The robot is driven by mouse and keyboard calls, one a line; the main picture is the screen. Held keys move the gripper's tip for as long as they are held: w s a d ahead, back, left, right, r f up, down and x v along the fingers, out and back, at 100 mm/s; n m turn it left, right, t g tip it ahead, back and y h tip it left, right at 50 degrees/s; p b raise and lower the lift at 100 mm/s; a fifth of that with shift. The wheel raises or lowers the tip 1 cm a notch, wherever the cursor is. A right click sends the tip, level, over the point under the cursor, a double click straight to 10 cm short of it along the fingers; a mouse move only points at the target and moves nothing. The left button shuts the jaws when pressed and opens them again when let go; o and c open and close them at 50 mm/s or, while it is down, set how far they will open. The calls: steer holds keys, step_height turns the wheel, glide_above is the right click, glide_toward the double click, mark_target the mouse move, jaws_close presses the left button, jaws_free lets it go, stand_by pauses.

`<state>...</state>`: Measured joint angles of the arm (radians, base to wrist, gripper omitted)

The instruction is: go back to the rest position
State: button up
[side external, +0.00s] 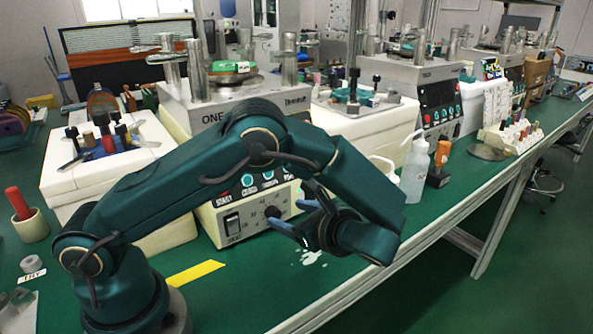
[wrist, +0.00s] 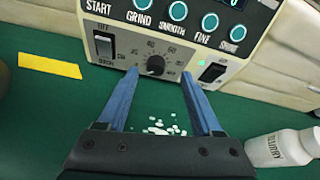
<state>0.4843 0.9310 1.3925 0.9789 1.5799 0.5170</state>
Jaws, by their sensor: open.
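My gripper (side external: 288,216) is open in front of the lapping machine's control panel (side external: 240,222), low above the green bench. In the wrist view my gripper (wrist: 160,77) has its two blue fingers spread wide, with nothing held between them. The black dial knob (wrist: 155,64) shows between the fingertips. Whether the fingers touch the panel or knob is not clear. A rocker switch (wrist: 104,44) is left of the knob, and another (wrist: 212,73) is to the right beside a green light. Round teal buttons labelled START, GRIND, SMOOTH and FINE run above.
White chips or spots (wrist: 163,130) lie on the green bench (side external: 260,300) under my gripper. A yellow strip (side external: 195,273) lies left of it. A white bottle (side external: 415,168) and an orange-topped item (side external: 441,160) stand to the right. A cup with a red handle (side external: 29,222) is at far left.

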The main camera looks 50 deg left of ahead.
steer(key=s+a+r+n+h, duration=0.3)
steer(key=s+r+n+h, duration=0.35)
steer(key=r, duration=0.35)
steer(key=s+d+n+t+h, duration=0.5)
steer(key=s+d+n+h, duration=0.1)
steer(key=d+n, duration=0.3)
steer(key=shift+s+d+f+n+h, duration=0.15)
steer(key=shift+s+f+n+h, duration=0.2)
steer(key=shift+s+f, duration=0.1)
